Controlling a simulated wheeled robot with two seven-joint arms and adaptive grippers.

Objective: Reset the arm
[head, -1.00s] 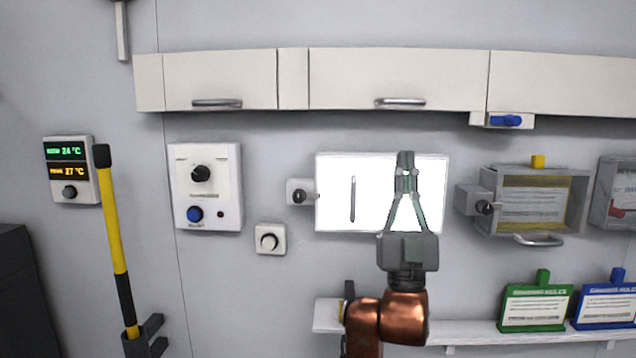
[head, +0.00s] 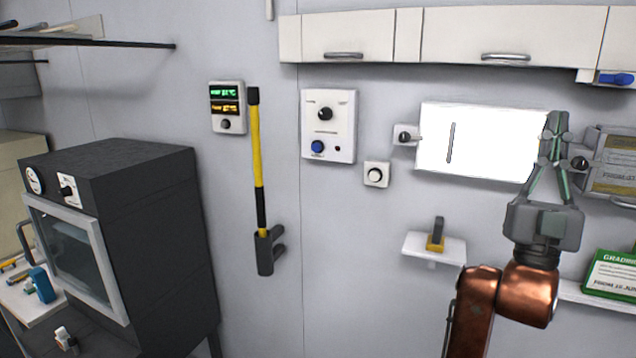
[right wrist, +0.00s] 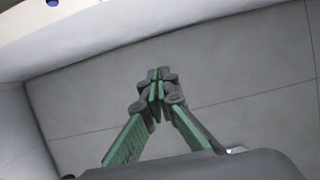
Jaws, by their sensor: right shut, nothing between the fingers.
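My right gripper (head: 556,128) points upward at the right of the head view, in front of the right edge of a bright white panel (head: 475,140) on the wall. Its fingers are shut with nothing between them. In the right wrist view the fingertips (right wrist: 158,88) meet, with plain grey surfaces beyond. The copper-coloured links below it are my right arm. My left gripper is not in view.
A dark oven (head: 150,225) stands at the left. A yellow-handled tool (head: 258,160) hangs in a wall holder. Cabinets (head: 370,38) run above. A small shelf (head: 434,248) and a green sign (head: 612,273) are near my right arm.

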